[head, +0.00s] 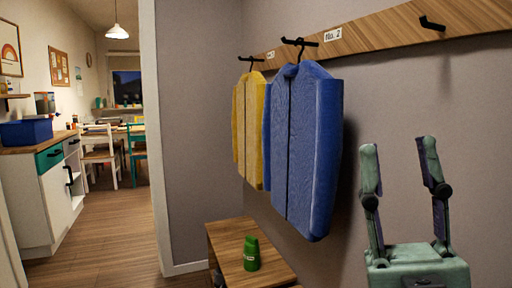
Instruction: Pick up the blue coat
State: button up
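The blue coat (305,140) hangs on a dark hanger from a black peg on the wooden wall rail (375,35), beside the label "No. 2". It covers part of the yellow coat (250,125), which hangs behind it to the left. My gripper (397,150) is at the lower right, pointing up, with its two green fingers spread wide. It is empty. In the picture it is to the right of the blue coat, apart from it, with bare wall showing between.
A small wooden cabinet (232,240) stands below the coats, with a green cup-like object (251,254) on its top. Another black peg (432,24) on the right is empty. At the left, a doorway opens to a room with a white sideboard (45,195), a blue box (26,132) and chairs.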

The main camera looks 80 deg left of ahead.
aim_at(302, 130)
jog(key=u, duration=2.2)
